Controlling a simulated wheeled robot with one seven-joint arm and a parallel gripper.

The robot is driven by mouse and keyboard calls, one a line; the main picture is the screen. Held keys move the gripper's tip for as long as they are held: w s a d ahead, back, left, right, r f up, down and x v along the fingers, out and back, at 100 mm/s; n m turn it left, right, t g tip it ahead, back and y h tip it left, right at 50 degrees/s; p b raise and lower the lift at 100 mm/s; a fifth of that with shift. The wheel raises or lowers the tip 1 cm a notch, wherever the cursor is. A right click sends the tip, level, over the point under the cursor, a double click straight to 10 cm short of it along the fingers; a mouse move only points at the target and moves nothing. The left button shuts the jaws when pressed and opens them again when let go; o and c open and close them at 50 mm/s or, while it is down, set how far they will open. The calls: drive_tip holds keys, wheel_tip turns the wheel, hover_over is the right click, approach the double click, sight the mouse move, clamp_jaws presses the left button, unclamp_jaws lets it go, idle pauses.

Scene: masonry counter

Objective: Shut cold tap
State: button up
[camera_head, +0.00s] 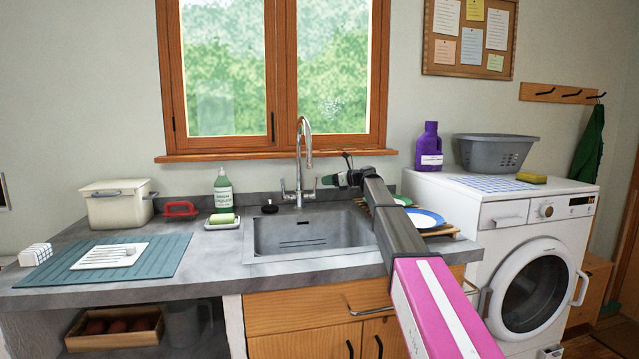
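A chrome tap (299,160) with a tall curved spout stands behind the grey sink (262,240), below the window. A small lever shows on each side of its base, a left lever (284,190) and a right lever (314,187). I cannot tell from colour marks which is cold, nor whether water runs. My arm reaches from the lower right over the sink's right side. My gripper (327,180) points left, just right of the right lever. It is small and dark here, so I cannot tell whether its fingers are open or touch the lever.
A green soap bottle (222,190) and a sponge on a dish (222,222) stand left of the sink. A dark plug (269,207) lies at the sink's back left. Plates (425,217) on a wooden rack sit right of my arm. A washing machine (480,225) stands at the right.

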drive_tip(key=v, duration=0.4)
drive_tip(key=shift+d+r, duration=0.1)
drive_tip(key=shift+d, duration=0.15)
drive_tip(key=o, duration=1.1)
drive_tip(key=shift+s, duration=0.1)
